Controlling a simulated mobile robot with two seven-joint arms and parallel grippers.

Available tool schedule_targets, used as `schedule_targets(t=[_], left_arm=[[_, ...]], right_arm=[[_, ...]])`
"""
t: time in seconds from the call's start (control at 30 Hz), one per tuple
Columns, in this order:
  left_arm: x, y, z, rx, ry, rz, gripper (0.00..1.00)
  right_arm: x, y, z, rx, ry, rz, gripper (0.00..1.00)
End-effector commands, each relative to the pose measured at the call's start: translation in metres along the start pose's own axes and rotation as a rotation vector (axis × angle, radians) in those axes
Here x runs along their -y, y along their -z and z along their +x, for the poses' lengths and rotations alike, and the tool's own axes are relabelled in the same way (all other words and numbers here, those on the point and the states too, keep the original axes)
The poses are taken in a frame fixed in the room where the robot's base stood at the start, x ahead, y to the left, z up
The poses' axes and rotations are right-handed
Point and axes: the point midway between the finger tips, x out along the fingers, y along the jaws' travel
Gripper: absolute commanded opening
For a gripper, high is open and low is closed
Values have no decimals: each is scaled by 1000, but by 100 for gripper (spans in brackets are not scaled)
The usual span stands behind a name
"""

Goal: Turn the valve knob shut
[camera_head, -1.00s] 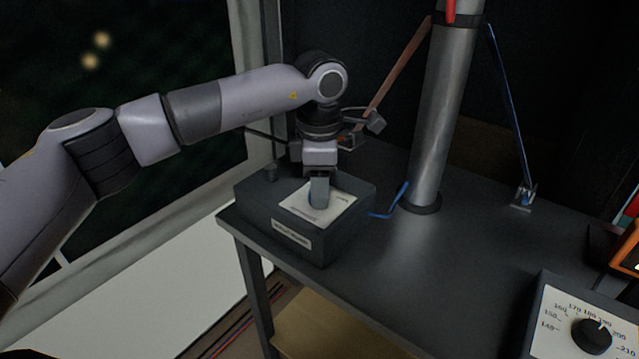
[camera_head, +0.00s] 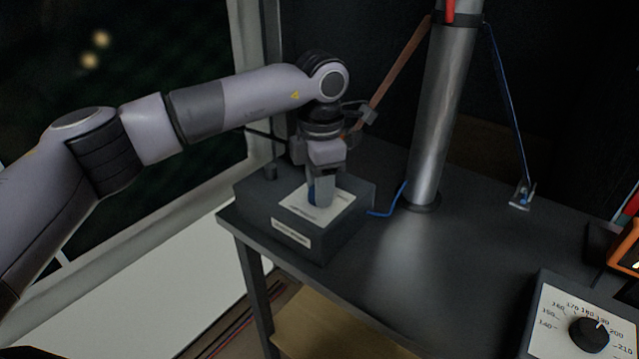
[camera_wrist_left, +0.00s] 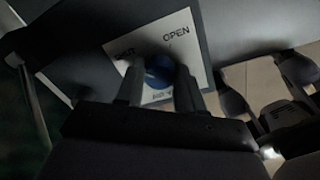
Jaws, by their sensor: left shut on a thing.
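The valve box (camera_head: 340,236) is a dark grey block with a white label plate (camera_head: 336,203) on top, standing at the left end of the dark table. In the left wrist view the plate (camera_wrist_left: 190,45) reads OPEN, and a second word is partly hidden. A blue knob (camera_wrist_left: 158,72) sits on the plate between my left fingers; only a sliver of the knob (camera_head: 311,194) shows in the head view. My left gripper (camera_head: 321,196) points down and is shut on the knob. My right gripper is out of view.
A metal post (camera_head: 440,115) rises from the table behind and right of the box, with a blue cable (camera_head: 385,212) near its foot. A dial box (camera_head: 560,335) with a black dial stands at the lower right. The table between (camera_head: 420,270) is clear.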

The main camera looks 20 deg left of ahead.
Motion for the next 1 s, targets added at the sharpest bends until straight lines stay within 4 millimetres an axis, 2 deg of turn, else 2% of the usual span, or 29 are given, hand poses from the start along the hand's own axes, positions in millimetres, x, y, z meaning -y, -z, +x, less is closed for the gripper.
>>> schedule_targets(t=[0.1,0.13,0.2,0.57,0.9,1.0], left_arm=[[-1,0,-1,2,-2,-3,7],[-1,0,-1,2,-2,-3,40],[-1,0,-1,2,-1,-3,63],[0,0,-5,2,-1,-1,63],[0,0,-57,3,-2,-1,63],[0,0,-67,3,-2,-1,63]], right_arm=[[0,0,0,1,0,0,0],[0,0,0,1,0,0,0],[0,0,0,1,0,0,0],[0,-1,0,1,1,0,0],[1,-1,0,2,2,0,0],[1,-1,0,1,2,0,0]])
